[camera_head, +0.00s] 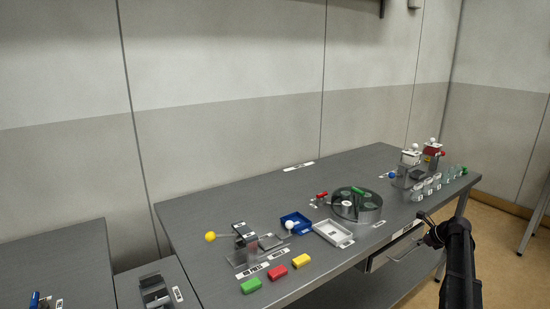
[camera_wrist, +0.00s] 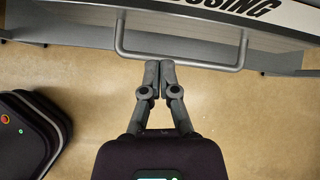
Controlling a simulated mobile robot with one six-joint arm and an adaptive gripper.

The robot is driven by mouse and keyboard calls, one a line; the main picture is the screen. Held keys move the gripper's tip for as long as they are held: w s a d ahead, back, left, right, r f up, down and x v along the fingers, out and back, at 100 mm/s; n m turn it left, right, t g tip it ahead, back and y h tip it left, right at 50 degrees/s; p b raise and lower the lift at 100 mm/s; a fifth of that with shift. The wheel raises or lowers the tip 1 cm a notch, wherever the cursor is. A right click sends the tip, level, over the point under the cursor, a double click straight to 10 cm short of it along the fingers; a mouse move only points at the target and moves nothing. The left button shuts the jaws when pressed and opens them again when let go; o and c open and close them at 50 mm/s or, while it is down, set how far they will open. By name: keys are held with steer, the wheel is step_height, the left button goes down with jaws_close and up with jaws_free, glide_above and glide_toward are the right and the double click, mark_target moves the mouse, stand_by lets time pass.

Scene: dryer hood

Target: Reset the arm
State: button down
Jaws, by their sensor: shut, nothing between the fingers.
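My gripper (camera_wrist: 152,80) is shut and empty in the wrist view, its two fingertips touching each other. It hangs over the floor just in front of a metal bar handle (camera_wrist: 180,58) on a drawer, a little apart from it as far as the picture shows. In the head view my gripper (camera_head: 424,217) is at the table's front edge, beside the partly open drawer (camera_head: 397,250). My dark arm comes up from the lower right.
The grey table (camera_head: 205,225) carries green, red and yellow blocks (camera_head: 277,272), a blue tray (camera_head: 296,222), a white tray (camera_head: 333,233), a round metal device (camera_head: 357,207) and several clear jars (camera_head: 427,186). Open floor (camera_head: 500,265) lies at right.

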steer(key=s+a+f+n+g, duration=0.1)
steer(key=s+a+n, duration=0.35)
steer(key=a, duration=0.35)
steer(key=s+a+f+n+g+h, duration=0.15)
steer(key=s+a+n, duration=0.3)
steer(key=a, duration=0.45)
steer(key=s+a+f+n+g, duration=0.1)
steer(key=s+a+n+g, duration=0.15)
steer(key=a+n, duration=0.4)
steer(key=s+a+f+n+g+h, duration=0.1)
steer(key=s+a+n+g+h, duration=0.15)
steer(key=s+a+n, duration=1.2)
steer(key=s+r+m+p, duration=0.2)
steer(key=s+r+p, duration=0.1)
steer(key=r+p, duration=1.5)
steer(key=shift+a+r+m+t+h+p, duration=0.15)
steer(key=shift+a+m+t+h+p, duration=0.15)
steer(key=shift+a+m+t+h, duration=0.1)
